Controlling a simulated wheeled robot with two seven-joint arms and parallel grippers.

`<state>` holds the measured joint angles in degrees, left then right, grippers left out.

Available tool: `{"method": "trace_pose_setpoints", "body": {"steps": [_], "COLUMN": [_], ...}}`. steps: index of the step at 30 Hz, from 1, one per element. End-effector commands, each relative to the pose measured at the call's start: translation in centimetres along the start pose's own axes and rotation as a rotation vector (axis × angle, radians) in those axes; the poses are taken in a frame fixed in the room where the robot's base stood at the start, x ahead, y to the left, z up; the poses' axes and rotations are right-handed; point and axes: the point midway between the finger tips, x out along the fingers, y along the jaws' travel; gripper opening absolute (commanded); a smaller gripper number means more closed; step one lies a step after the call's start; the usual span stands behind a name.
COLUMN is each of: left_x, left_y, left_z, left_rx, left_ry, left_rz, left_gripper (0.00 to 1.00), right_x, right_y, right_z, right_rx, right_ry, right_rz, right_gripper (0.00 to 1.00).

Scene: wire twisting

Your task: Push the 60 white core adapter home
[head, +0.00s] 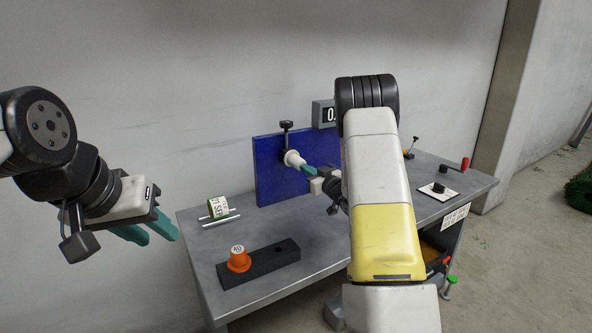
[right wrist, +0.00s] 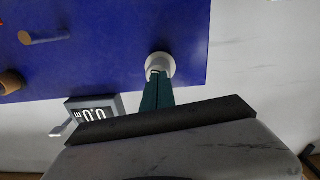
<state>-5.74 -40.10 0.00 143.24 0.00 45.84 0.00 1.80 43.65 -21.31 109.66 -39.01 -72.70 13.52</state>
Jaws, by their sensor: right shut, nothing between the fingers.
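The white core adapter (head: 294,160) is at the upper middle of the upright blue board (head: 275,185), sticking out from its face. It also shows in the right wrist view (right wrist: 160,64) as a round white piece against the board. No number on it is readable. My right gripper (head: 306,169) is shut and empty, with its green fingertips right at the adapter's outer end. In the right wrist view the tips (right wrist: 155,77) overlap the adapter's near edge, so full contact is hard to tell. My left gripper (head: 161,240) is open and empty, left of the table.
An orange adapter (head: 238,260) stands on a dark block (head: 272,262) at the table's front. A labelled roll on a small rack (head: 218,208) is behind it. A display (head: 323,113) stands beside the board. A red-handled crank (head: 464,164) is at the right.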

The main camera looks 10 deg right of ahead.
Motion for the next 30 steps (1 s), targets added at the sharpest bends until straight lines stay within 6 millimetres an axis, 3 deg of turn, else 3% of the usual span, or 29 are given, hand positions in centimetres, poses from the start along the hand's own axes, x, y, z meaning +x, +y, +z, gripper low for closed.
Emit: {"method": "trace_pose_setpoints", "body": {"steps": [11,24,30], "left_x": [0.0,0.0,0.0], "left_y": [0.0,0.0,0.0], "left_z": [0.0,0.0,0.0], "left_rx": [0.000,0.000,0.000], "left_ry": [0.000,0.000,0.000], "left_rz": [0.000,0.000,0.000], "left_gripper": [0.36,0.36,0.36], "right_x": [-2.8,-9.1,-9.8], "right_y": [0.1,0.2,0.1], "right_z": [-0.1,-0.1,-0.1], "right_rx": [0.000,0.000,-0.001], "right_ry": [0.002,0.002,0.003], "right_rz": [0.002,0.004,0.001], "right_gripper": [0.00,0.00,0.00]}}
